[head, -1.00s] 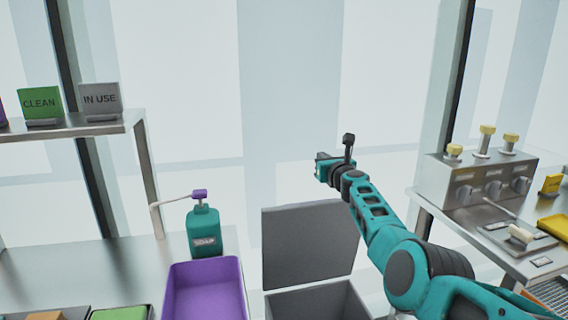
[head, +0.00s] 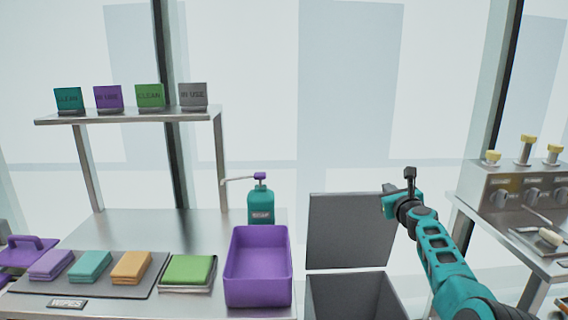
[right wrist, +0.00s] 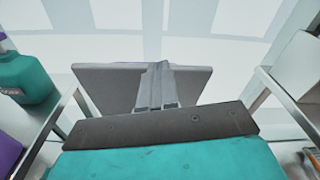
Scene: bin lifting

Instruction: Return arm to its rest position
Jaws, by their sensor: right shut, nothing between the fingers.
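My right arm (head: 443,262) comes in from the lower right of the head view and reaches up and forward. My right gripper (head: 388,189) is at its far end, in the air at the upper right of the grey bin's raised lid (head: 350,232). It is shut and empty. In the right wrist view the shut fingers (right wrist: 160,75) point away from the camera, with a grey panel (right wrist: 108,88) beyond them. My left gripper is not in view.
The grey bin (head: 345,297) stands open between two metal tables. The left table holds a purple tub (head: 258,292), a teal soap bottle (head: 260,205) and folded wipes (head: 92,266). The right table carries a box with yellow knobs (head: 520,187). A shelf (head: 130,116) holds signs.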

